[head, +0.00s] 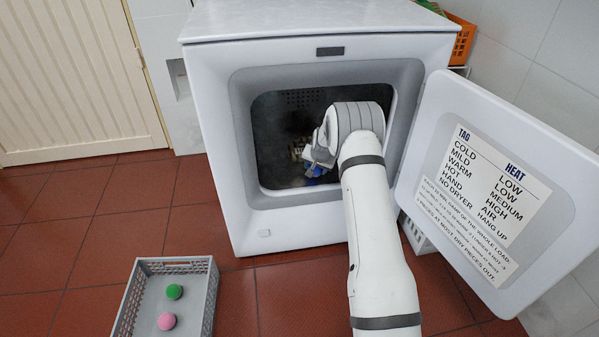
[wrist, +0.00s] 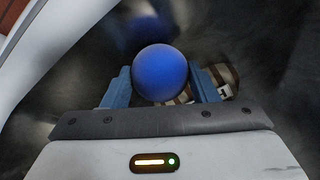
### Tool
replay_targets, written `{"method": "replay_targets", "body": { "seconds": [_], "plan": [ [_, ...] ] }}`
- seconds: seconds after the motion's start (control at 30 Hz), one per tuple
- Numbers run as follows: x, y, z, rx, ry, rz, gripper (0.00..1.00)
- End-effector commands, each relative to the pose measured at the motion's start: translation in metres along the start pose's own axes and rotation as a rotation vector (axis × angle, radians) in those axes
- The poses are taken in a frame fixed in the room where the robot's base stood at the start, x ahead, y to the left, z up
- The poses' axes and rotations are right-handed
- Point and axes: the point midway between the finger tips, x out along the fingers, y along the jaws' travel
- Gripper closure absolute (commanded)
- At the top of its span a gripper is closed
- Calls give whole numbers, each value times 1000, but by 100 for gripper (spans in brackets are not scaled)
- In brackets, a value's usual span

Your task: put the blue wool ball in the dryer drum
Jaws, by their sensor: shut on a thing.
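The blue wool ball (wrist: 160,73) sits between the two fingers of my gripper (wrist: 163,84) in the wrist view. The gripper is shut on it. In the head view my arm reaches through the open door of the dryer (head: 243,150), and my gripper (head: 318,165) is inside the opening of the dryer drum (head: 275,125). Only a little of the blue ball (head: 314,171) shows there. The dark drum wall (wrist: 270,60) surrounds the ball in the wrist view. I cannot tell whether the ball touches the drum.
A striped brown and white cloth (wrist: 228,77) lies in the drum behind the gripper. The dryer door (head: 490,190), with a printed chart, stands open at the right. A grey basket (head: 210,290) on the floor holds a green ball (head: 174,291) and a pink ball (head: 167,321).

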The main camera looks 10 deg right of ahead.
Motion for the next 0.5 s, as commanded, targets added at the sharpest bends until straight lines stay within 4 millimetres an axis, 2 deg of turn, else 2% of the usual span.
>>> {"method": "replay_targets", "body": {
  "seconds": [0.37,0.4,0.5],
  "plan": [
    [4,0,1,0,2,-1,72],
    [3,0,1,0,2,-1,44],
    [3,0,1,0,2,-1,36]
  ]
}}
